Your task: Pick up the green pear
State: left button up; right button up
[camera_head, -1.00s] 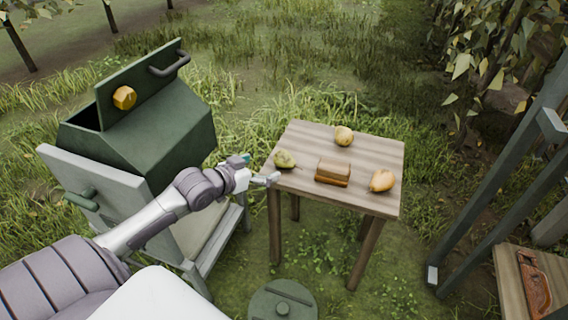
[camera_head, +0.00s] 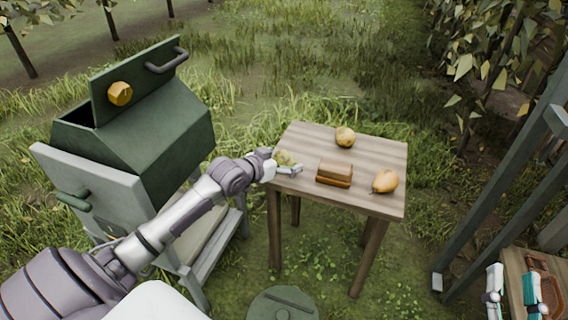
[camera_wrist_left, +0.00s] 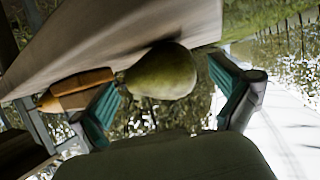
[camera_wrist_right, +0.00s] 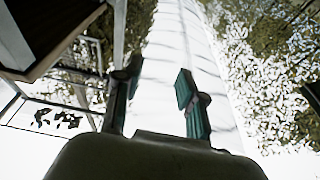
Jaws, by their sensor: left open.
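The green pear (camera_head: 284,158) lies at the left edge of the wooden table (camera_head: 383,154), partly hidden by my left gripper (camera_head: 286,170). In the left wrist view the pear (camera_wrist_left: 162,72) shows between the spread teal fingers of that gripper (camera_wrist_left: 165,90), on the table top. The fingers are open and not closed on it; I cannot tell whether either touches it. My right gripper (camera_head: 513,284) is at the lower right, away from the table with the pear. In the right wrist view its fingers (camera_wrist_right: 157,88) are apart with nothing between them.
A brown block (camera_head: 334,172), a yellow round fruit (camera_head: 345,137) and an orange-yellow pear (camera_head: 385,181) share the table. A green box with a raised lid (camera_head: 145,138) stands left. A grey-green frame (camera_head: 500,195) and a small wooden stand (camera_head: 517,266) are right.

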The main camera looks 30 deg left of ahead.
pick_arm(q)
jog(key=shift+w+f, duration=0.1)
jog(key=shift+w, duration=0.15)
jog(key=c, duration=1.3)
